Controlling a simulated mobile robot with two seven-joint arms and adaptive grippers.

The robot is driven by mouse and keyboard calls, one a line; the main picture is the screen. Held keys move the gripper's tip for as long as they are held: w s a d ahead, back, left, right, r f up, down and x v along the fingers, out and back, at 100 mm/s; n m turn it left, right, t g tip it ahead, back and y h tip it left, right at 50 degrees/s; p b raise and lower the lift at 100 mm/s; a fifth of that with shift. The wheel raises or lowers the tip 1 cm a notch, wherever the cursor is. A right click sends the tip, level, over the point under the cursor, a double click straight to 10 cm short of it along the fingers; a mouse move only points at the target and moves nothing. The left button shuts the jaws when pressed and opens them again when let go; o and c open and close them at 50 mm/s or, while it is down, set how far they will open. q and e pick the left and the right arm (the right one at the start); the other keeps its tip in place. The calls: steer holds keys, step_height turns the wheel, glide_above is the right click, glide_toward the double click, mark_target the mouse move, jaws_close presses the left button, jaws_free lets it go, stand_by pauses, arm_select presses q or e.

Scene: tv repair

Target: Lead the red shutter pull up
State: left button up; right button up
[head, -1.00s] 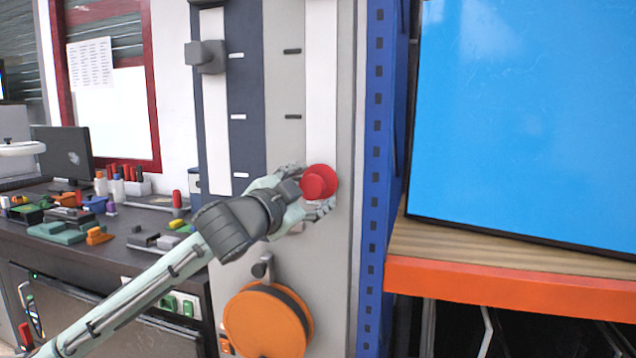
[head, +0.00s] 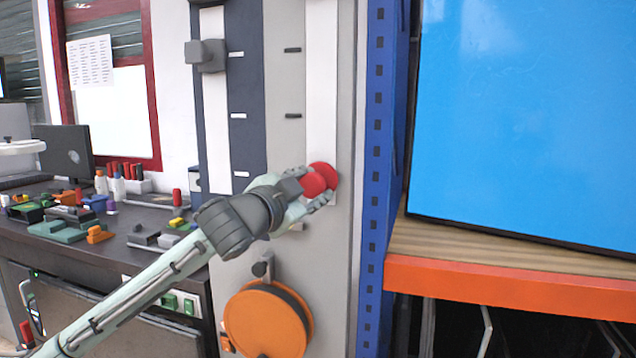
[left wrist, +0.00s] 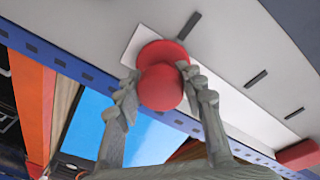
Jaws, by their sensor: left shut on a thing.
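The red shutter pull (head: 326,178) is a round red knob on the white vertical strip (head: 321,90) of the grey panel, near the strip's lower end. My left gripper (head: 312,187) is at the knob, with its fingers on either side of it. In the left wrist view the red knob (left wrist: 161,86) sits between the two fingertips (left wrist: 157,84), which are shut on it. Dark tick marks run up the panel beside the strip. My right gripper does not show.
A grey knob (head: 206,56) sits on another strip to the upper left. An orange disc (head: 268,318) is below my gripper. A blue upright (head: 378,180) and a shelf with a large blue screen (head: 530,110) stand to the right. A cluttered workbench (head: 110,245) is at left.

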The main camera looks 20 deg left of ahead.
arm_select(q)
step_height(320, 180, up, 2)
steer(key=shift+r+p, duration=0.1)
steer(key=shift+p, duration=0.35)
steer(key=shift+r, duration=0.95)
steer(key=shift+r, duration=2)
steer(key=shift+r, duration=2.1)
steer(key=shift+r, duration=1.9)
